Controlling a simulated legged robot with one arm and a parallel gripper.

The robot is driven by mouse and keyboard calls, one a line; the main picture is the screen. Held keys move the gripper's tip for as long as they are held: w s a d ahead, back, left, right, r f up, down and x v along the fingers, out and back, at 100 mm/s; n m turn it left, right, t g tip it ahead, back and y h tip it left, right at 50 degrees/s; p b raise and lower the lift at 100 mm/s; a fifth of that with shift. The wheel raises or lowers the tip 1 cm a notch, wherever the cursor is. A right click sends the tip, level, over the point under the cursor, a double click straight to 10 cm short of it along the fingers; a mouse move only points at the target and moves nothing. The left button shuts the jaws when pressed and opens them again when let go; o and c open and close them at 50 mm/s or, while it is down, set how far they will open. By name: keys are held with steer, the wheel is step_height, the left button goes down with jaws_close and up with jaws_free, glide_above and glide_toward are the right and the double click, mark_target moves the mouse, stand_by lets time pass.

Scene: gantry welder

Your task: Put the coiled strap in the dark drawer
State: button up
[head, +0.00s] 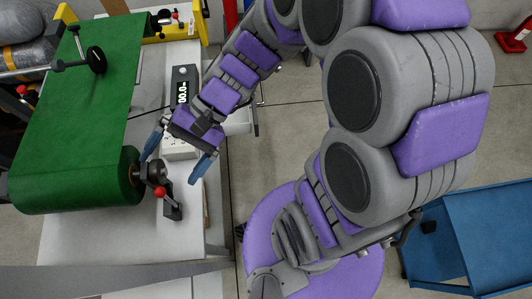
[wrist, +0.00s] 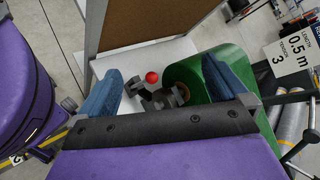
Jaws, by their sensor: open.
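My gripper (head: 169,170) is open and empty, its two blue fingers spread above the front right part of the light workbench. In the wrist view, my gripper (wrist: 161,68) also shows nothing between its fingers; beyond them lie a dark clamp-like fitting with a red ball knob (wrist: 152,77) and the end of a green roller (wrist: 197,80). I cannot make out a coiled strap in either view. I cannot make out a dark drawer either.
A green belt (head: 85,110) on a roller covers the bench's left side. A black digital display (head: 184,88) and a white box (head: 180,148) stand close to my gripper. A blue cart (head: 480,235) stands at the right.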

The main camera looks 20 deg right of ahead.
steer(key=s+d+n+t+h, duration=0.1)
steer(key=s+d+h, duration=0.3)
steer(key=d, duration=0.6)
steer(key=s+d+n+t+h, duration=0.1)
steer(key=s+d+n+h, duration=0.2)
steer(key=d, duration=0.7)
steer(key=s+h, duration=0.2)
steer(key=h, duration=0.2)
steer(key=shift+d+f+n+t, duration=0.15)
steer(key=shift+f+n+t, duration=0.1)
steer(key=shift+n+t, duration=0.05)
steer(key=shift+s, duration=0.1)
